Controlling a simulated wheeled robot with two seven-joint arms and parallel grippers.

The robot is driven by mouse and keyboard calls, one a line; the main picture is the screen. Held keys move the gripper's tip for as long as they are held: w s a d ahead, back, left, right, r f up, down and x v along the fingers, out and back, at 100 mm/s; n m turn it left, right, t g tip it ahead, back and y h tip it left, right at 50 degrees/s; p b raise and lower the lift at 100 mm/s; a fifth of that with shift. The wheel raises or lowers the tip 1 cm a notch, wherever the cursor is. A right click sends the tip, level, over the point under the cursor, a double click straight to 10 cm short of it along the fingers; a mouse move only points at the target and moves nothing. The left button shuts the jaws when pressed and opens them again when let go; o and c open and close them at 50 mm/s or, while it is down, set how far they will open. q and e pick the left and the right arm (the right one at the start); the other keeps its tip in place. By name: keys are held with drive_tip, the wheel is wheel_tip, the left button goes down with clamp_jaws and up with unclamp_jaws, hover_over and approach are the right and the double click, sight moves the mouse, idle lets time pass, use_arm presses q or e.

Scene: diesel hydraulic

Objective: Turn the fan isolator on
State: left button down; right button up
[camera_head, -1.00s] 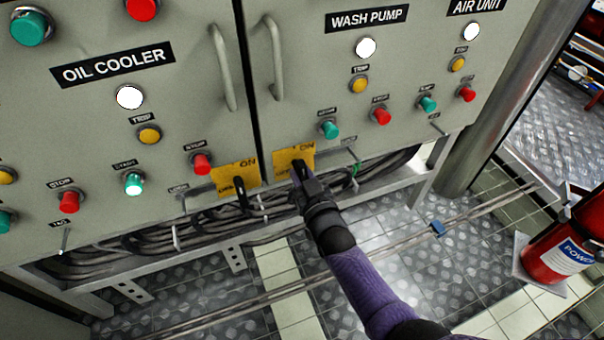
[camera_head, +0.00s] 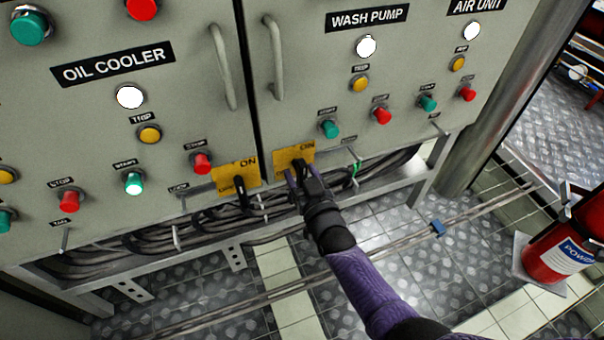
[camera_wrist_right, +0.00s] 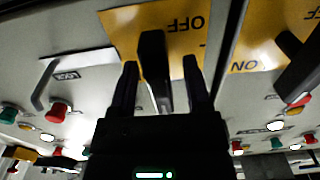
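Two yellow isolator plates with black handles sit on the lower edge of the grey cabinets: the left plate (camera_head: 222,178) and the right plate (camera_head: 284,158). I see no fan label. My right gripper (camera_head: 297,174) is at the right plate's black handle. In the right wrist view, that handle (camera_wrist_right: 153,58) lies between the two spread fingers of the right gripper (camera_wrist_right: 162,85), with gaps visible on both sides. The wrist view shows "OFF" upside down on this plate (camera_wrist_right: 125,22). The left plate's handle (camera_head: 240,190) points down. My left gripper is not in view.
Cabinet door handles (camera_head: 275,60) stand out above the plates. Push buttons such as the red one (camera_head: 201,163) and green one (camera_head: 329,129) are nearby. Black cables (camera_head: 120,255) run below the cabinets. A red fire extinguisher (camera_head: 552,245) stands at the right.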

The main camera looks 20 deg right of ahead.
drive_tip(key=shift+s+r, duration=0.1)
drive_tip(key=shift+s, duration=0.1)
use_arm(q)
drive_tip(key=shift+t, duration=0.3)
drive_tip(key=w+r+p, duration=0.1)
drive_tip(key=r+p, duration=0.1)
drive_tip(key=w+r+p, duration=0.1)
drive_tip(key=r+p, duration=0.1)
drive_tip(key=p, duration=0.1)
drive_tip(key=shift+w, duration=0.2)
use_arm(e)
drive_tip(key=s, duration=0.9)
drive_tip(key=shift+s+d, duration=0.2)
drive_tip(key=shift+s, duration=0.1)
use_arm(q)
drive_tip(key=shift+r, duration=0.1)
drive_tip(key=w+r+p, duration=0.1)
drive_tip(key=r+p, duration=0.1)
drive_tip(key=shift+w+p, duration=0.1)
drive_tip(key=shift+p, duration=0.2)
use_arm(e)
drive_tip(key=s, duration=0.8)
drive_tip(key=shift+d, duration=0.15)
